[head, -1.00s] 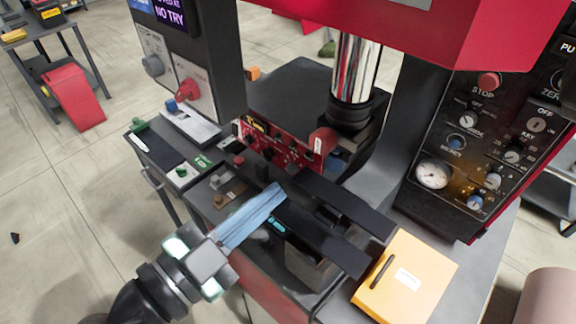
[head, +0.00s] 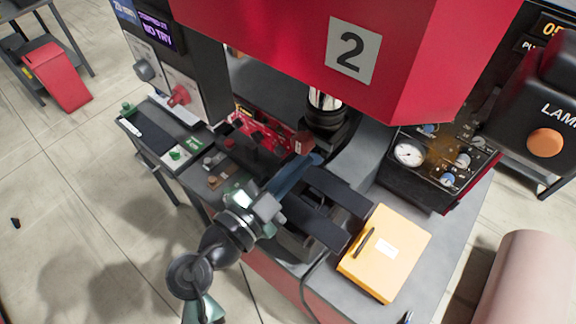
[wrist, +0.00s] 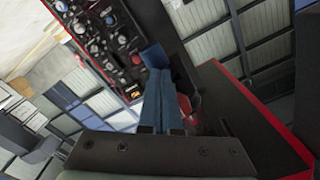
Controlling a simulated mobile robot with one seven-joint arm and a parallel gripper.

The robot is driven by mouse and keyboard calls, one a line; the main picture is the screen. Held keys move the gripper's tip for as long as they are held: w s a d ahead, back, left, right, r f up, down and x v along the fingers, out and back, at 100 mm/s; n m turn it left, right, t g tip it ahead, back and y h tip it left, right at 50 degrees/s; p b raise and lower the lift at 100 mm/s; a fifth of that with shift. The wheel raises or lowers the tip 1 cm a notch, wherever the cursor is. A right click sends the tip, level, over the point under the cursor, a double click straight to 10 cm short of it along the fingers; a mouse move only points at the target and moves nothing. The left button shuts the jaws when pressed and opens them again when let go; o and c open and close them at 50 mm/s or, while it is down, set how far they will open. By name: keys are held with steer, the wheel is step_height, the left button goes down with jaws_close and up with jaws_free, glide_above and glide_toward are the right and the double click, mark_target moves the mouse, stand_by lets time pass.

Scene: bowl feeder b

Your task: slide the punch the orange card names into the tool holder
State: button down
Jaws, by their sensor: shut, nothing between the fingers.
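My gripper (head: 318,159) has long blue fingers, shut and empty. They reach from lower left over the press bed, with their tips just below and in front of the black collar (head: 326,128) at the end of the chrome ram. Whether they touch anything there I cannot tell. The blue fingers also fill the middle of the wrist view (wrist: 155,62). The collar may be the tool holder; its opening is hidden. Small grey and brown pieces (head: 214,170) sit on the near left bed; I cannot tell which are punches. No orange card can be made out for sure.
A red panel (head: 265,130) stands behind the fingers. Dark bars (head: 335,190) lie right of them. A yellow-orange box (head: 385,255) stands at the front right corner. The red press head (head: 420,60) overhangs the bed. A dark side shelf (head: 160,140) is at the left.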

steer(key=shift+b+x, duration=0.5)
steer(key=shift+x, duration=0.4)
stand_by(0.3)
steer(key=shift+s, duration=0.1)
steer(key=shift+b+v, duration=1.2)
steer(key=shift+v, duration=0.3)
steer(key=b+v, duration=0.6)
steer(key=v, duration=0.6)
steer(key=shift+s+a, duration=0.25)
steer(key=shift+s, duration=0.05)
